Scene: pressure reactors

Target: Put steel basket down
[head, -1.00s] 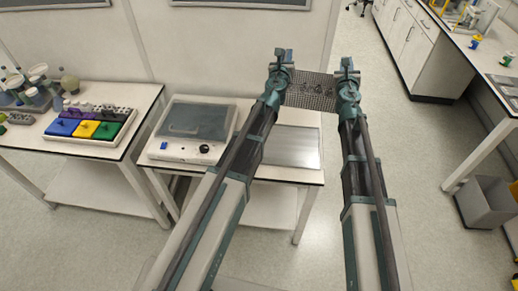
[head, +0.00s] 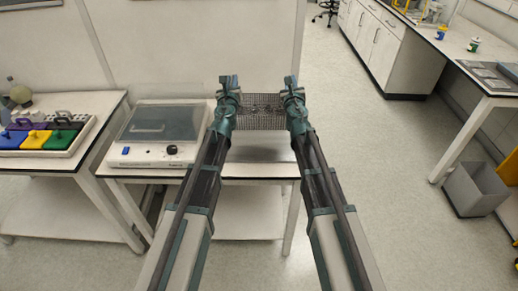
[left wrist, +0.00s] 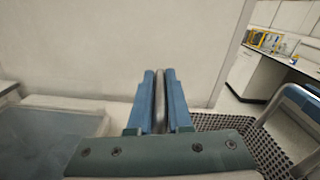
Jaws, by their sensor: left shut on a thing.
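The steel basket (head: 262,122) is a grey mesh tray with small dark items in it. It hangs level between my two grippers, over the back of the small white table's right half. My left gripper (head: 228,84) is shut on the basket's left handle; in the left wrist view its blue fingers (left wrist: 160,78) close on a grey bar. My right gripper (head: 291,84) is at the basket's right side and appears shut on the handle there, though its fingertips are too small to see clearly. The basket's mesh (left wrist: 212,122) also shows in the left wrist view.
A lidded white device (head: 150,155) stands on the table's left half. A flat metal plate (head: 258,152) lies beside it, below the basket. Another table (head: 20,165) at left holds coloured blocks. A grey bin (head: 478,190) and a bench are at right, with open floor between.

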